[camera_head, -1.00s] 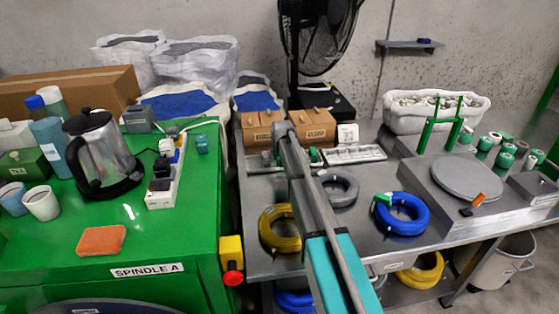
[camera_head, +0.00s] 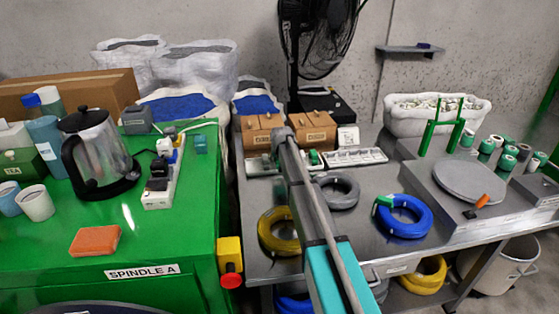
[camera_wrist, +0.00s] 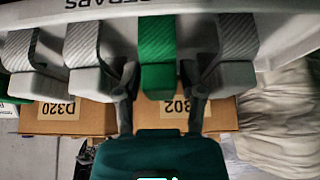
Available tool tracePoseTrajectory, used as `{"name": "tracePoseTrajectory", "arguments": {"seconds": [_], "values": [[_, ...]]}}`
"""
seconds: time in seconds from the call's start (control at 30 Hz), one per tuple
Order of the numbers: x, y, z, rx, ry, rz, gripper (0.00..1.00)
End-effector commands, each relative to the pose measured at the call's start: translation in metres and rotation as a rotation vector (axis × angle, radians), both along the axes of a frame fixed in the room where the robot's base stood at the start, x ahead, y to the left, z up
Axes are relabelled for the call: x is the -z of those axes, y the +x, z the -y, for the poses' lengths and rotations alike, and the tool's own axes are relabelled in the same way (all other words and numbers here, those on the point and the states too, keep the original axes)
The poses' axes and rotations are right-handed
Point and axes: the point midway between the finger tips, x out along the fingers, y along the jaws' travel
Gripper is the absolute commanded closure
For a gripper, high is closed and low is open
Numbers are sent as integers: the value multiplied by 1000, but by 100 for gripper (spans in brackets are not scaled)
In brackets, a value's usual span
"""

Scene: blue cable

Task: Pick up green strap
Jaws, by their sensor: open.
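The green strap (camera_wrist: 157,55) hangs in a row between grey straps in the wrist view, its blocky lower end facing me. My gripper (camera_wrist: 158,78) is open, with one dark finger on each side of the strap's end. I see a narrow space between strap and fingers but cannot tell whether either touches. The grey straps (camera_wrist: 92,50) and (camera_wrist: 236,50) hang close outside the fingers. In the head view my arm reaches over the grey table; my fingers and the strap cannot be made out there.
A white rail (camera_wrist: 200,5) with upside-down lettering runs above the straps. Cardboard boxes (camera_head: 318,132) stand behind, near the wall. A blue coil (camera_head: 403,216), a yellow coil (camera_head: 279,230) and a grey coil (camera_head: 342,192) lie on the table beside my arm.

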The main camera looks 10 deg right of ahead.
Motion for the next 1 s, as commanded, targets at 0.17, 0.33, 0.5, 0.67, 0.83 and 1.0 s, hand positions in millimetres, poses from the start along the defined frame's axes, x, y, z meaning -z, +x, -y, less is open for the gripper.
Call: {"name": "tracePoseTrajectory", "arguments": {"seconds": [0.17, 0.33, 0.5, 0.67, 0.83, 1.0], "values": [[0, 0, 0, 0, 0, 0, 74], [0, 0, 0, 0, 0, 0, 89], [0, 0, 0, 0, 0, 0, 89], [-1, 0, 0, 0, 0, 0, 89], [-7, 0, 0, 0, 0, 0, 89], [-17, 0, 0, 0, 0, 0, 89]]}}
